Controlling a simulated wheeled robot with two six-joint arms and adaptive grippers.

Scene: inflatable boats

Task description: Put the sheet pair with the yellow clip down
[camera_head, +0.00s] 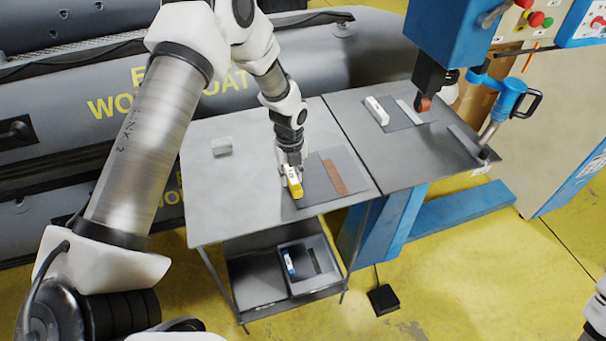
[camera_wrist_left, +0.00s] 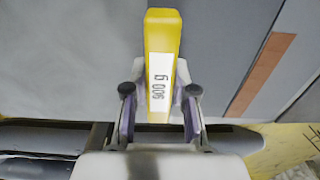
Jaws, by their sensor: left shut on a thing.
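The yellow clip (camera_head: 295,188) has a white label reading 900 g, clear in the left wrist view (camera_wrist_left: 162,35). My left gripper (camera_head: 290,172) is shut on the clip, with a finger on each side of it. The dark grey sheet pair (camera_head: 318,188) extends to the right of the clip over the left table's right half. A brown strip (camera_head: 334,177) runs along it and shows again in the wrist view (camera_wrist_left: 262,72). The sheets look flat and at or very near the tabletop; I cannot tell whether they touch it. My right gripper is out of view.
A small grey block (camera_head: 222,147) sits on the left table (camera_head: 215,195). The right table (camera_head: 425,165) holds another dark sheet with a white clip (camera_head: 377,110), below the blue machine (camera_head: 445,40). A tray (camera_head: 318,284) with a blue-and-white item stands on the lower shelf. A grey boat lies behind.

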